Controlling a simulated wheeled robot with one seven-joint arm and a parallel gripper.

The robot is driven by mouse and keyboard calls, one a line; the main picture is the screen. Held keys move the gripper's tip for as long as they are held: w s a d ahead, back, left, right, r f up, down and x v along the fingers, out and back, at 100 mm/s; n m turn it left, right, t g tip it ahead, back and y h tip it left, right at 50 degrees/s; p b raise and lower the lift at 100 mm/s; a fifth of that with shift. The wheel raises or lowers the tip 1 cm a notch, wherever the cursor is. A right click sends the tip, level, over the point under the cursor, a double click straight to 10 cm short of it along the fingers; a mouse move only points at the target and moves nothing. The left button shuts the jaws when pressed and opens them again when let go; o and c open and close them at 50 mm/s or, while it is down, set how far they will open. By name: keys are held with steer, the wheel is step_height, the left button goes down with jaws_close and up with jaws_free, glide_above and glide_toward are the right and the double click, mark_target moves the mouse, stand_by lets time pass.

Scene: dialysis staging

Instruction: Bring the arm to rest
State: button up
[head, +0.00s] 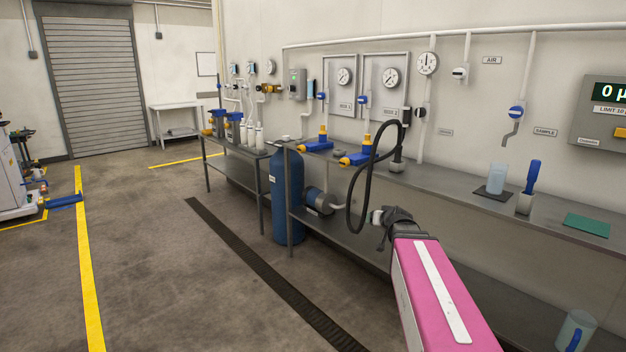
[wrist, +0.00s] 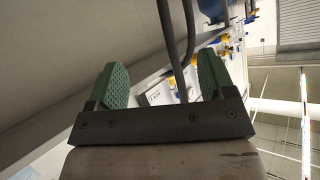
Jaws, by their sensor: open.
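My gripper (head: 388,228) is at the end of my pink arm, in front of the steel bench in the head view. In the wrist view my gripper (wrist: 160,60) is open, with its two green ribbed pads wide apart and nothing held between them. A black hose (head: 352,205) hangs in a loop just left of and above my gripper. The hose (wrist: 168,30) also shows across the gap between the pads in the wrist view; I cannot tell how far beyond them it is.
The steel bench (head: 455,187) runs along the wall with a lower shelf. It carries a clear cup (head: 496,178), a blue-handled tool (head: 532,177), a green mat (head: 587,225) and blue-and-yellow valves (head: 318,143). A blue cylinder (head: 287,200) stands at its left end. Floor at left is open.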

steer(key=s+a+f+g, duration=0.3)
steer(key=s+f+g, duration=0.3)
steer(key=s+f, duration=0.4)
steer(key=s+a+f+g+h, duration=0.1)
steer(key=s+a+f+g, duration=0.1)
steer(key=s+f+g, duration=0.4)
steer(key=s+f, duration=0.4)
steer(key=s, duration=0.2)
steer(key=shift+s+a+f+n+h, duration=0.2)
steer(key=shift+a+f+n+h, duration=0.1)
steer(key=shift+a+n, duration=0.1)
